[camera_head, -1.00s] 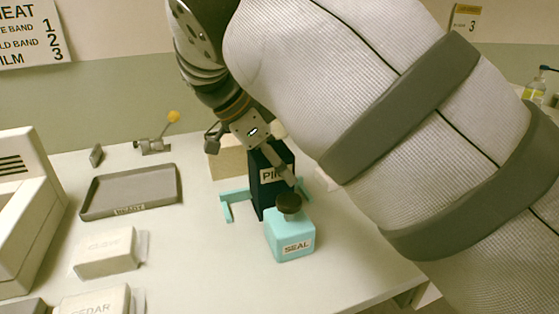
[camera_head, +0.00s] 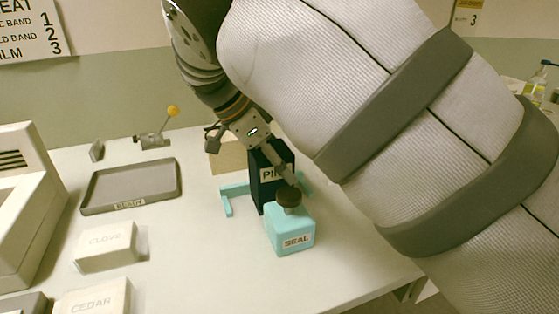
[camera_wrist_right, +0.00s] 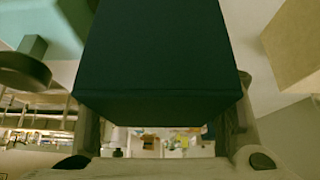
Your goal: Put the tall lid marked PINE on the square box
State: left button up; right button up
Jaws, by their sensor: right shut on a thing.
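The tall dark navy lid (camera_head: 268,190) has a pale label reading "PI", with the rest covered by a gripper finger. It stands upright at the teal bracket (camera_head: 236,188). My right gripper (camera_head: 272,162) is shut on its upper part, and the lid fills the middle of the right wrist view (camera_wrist_right: 158,50). I cannot tell whether its bottom touches anything. No separate square box shows clearly under the lid; a tan box (camera_head: 228,158) stands just behind it and shows at the right of the wrist view (camera_wrist_right: 295,45). My left gripper is not in view.
A teal SEAL bottle (camera_head: 290,230) with a dark cap stands close in front of the lid. A grey READY tray (camera_head: 130,186), white CLOVE (camera_head: 106,246) and CEDAR (camera_head: 95,298) blocks lie left. The table front is clear right of CLOVE.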

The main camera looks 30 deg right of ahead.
jog(key=shift+f, duration=0.3)
dwell(0.5)
jog(key=o, duration=1.2)
jog(key=shift+o, duration=0.2)
jog(key=shift+r, duration=4.5)
